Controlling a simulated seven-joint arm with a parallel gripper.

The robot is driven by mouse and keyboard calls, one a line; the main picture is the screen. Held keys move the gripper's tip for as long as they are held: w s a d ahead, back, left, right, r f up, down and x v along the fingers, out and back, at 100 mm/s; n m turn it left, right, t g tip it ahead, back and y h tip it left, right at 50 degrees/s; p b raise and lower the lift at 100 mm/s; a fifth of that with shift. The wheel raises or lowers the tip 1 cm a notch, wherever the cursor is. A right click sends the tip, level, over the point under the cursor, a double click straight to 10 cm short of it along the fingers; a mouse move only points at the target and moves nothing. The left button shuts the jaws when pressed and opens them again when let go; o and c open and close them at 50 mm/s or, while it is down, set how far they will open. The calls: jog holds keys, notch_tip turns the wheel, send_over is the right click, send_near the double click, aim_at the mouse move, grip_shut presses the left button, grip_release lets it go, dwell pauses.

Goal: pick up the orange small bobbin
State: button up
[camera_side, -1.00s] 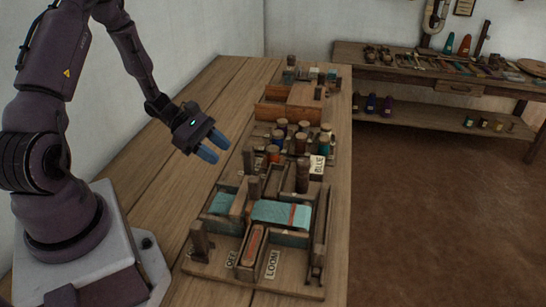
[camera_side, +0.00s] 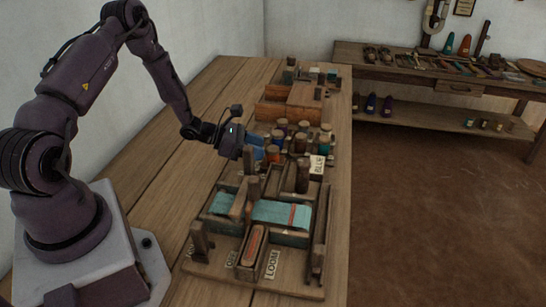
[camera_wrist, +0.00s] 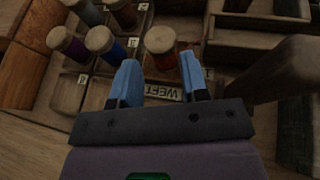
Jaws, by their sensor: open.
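Among the bobbins in the rack, an orange-brown bobbin with a round wooden top (camera_wrist: 160,41) shows just ahead of my fingers in the wrist view. I take it for the orange small bobbin; its colour is dark there. In the side view a bit of orange (camera_side: 273,153) shows beside my fingertips, mostly hidden. My gripper (camera_side: 257,147) is low at the rack's left side, pointing right, its blue fingers apart. In the wrist view the open fingers (camera_wrist: 158,66) stand on either side of this bobbin's near end, with nothing visibly held. Contact cannot be told.
Blue and purple bobbins (camera_wrist: 105,45) stand close to the left in the wrist view. A WEFT label (camera_wrist: 163,92) lies between the fingers. Wooden loom posts (camera_side: 302,174) and teal cloth (camera_side: 270,211) are nearer the camera. The table's left side (camera_side: 160,155) is clear.

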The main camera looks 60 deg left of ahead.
aim_at(272, 154)
jog(key=x, duration=0.5)
jog(key=shift+s+f, duration=0.15)
jog(key=c, duration=0.6)
